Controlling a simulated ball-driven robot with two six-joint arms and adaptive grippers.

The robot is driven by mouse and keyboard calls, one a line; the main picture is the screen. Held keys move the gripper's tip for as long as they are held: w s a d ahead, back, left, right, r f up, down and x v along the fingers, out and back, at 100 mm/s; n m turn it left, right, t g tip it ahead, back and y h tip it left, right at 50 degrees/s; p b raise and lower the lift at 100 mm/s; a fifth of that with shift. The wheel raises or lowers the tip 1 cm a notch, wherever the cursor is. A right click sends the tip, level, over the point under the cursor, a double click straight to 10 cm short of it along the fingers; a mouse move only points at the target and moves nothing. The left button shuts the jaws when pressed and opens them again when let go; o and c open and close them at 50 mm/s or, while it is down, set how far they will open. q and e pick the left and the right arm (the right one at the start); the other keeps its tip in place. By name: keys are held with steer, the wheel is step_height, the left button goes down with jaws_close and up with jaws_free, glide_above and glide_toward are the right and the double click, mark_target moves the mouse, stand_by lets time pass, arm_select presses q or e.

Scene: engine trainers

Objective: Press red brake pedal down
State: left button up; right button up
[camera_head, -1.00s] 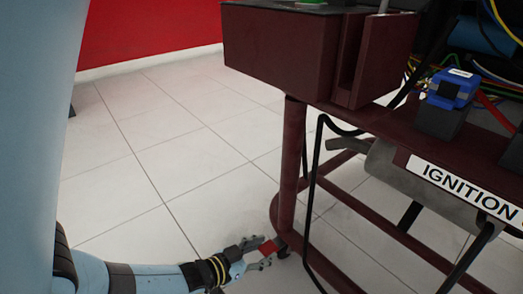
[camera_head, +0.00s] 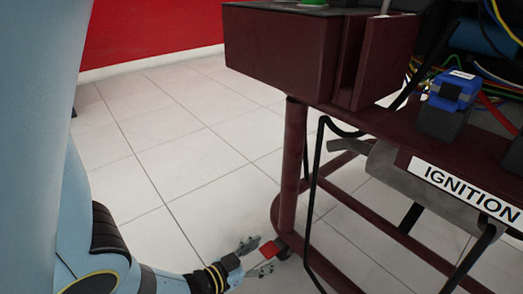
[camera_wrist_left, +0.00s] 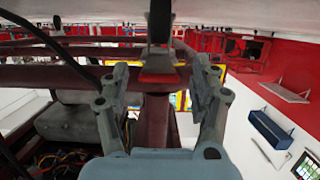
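The red brake pedal (camera_head: 268,251) is a small red block low at the foot of the dark red stand's front post. In the left wrist view the pedal (camera_wrist_left: 158,77) shows as a red-edged pad in the gap between my fingers. My left gripper (camera_head: 257,256) is open, low over the floor, with its fingers spread on the near side of the pedal. In the left wrist view the open fingers (camera_wrist_left: 160,85) stand on either side of the pedal. I cannot tell whether they touch it. My right gripper is not in view.
The dark red engine stand (camera_head: 292,158) fills the right side, with a black cable (camera_head: 314,180) hanging beside its post. A grey cylinder (camera_head: 392,182) and an ignition sign (camera_head: 467,191) are farther right. The tiled floor (camera_head: 165,165) left of the stand is clear.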

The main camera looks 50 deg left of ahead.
arm_select(q)
steer(key=shift+s, duration=0.1)
steer(key=v, duration=1.1)
steer(key=shift+s, duration=0.4)
steer(key=shift+a+r, duration=0.1)
steer(key=shift+r, duration=0.05)
